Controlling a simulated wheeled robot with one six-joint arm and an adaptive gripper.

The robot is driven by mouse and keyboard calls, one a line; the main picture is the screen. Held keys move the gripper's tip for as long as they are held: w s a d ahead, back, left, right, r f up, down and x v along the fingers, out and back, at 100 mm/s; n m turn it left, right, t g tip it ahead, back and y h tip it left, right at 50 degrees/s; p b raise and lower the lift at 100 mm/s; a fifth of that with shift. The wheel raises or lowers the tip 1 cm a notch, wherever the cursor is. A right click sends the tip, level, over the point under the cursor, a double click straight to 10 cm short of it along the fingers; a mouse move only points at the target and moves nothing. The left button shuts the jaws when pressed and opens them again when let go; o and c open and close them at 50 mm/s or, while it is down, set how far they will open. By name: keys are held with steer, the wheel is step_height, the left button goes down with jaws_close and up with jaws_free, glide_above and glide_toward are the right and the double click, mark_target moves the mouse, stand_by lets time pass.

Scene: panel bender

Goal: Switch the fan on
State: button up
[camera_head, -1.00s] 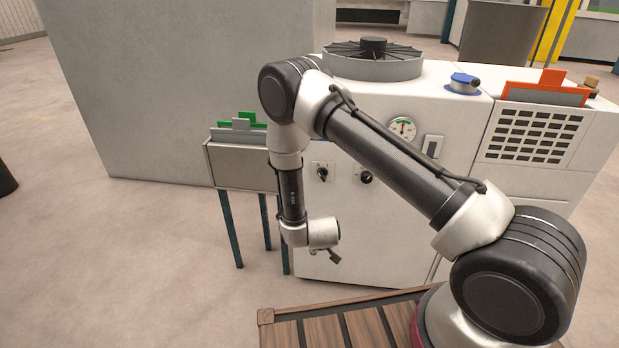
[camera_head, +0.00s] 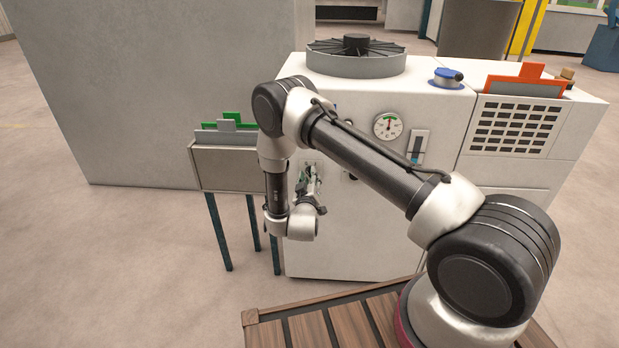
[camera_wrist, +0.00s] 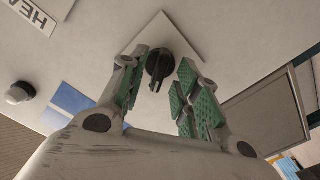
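The fan (camera_head: 356,56) sits in a grey round housing on top of the white machine. In the wrist view, a black rotary knob (camera_wrist: 159,66) is on a square white plate on the machine's face. My gripper (camera_wrist: 164,70) is open, its green-padded fingers on either side of the knob. I cannot tell whether either finger touches it. In the head view my gripper (camera_head: 312,182) is at the left of the machine's front and hides this knob. Another dark knob (camera_head: 350,178) is partly hidden behind my arm. No fan label is readable.
A round gauge (camera_head: 388,125) and a slider panel (camera_head: 419,147) are to the right on the machine. A grey bin (camera_head: 225,168) on teal legs stands close left of my gripper. A partly cut-off label (camera_wrist: 34,14) shows in the wrist view.

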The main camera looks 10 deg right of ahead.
steer(key=shift+w+d, duration=0.15)
steer(key=shift+w, duration=0.3)
jaws_close()
steer(key=shift+m, duration=0.3)
steer(key=m, duration=1.1)
steer(key=shift+d, duration=0.1)
steer(key=shift+m, duration=0.3)
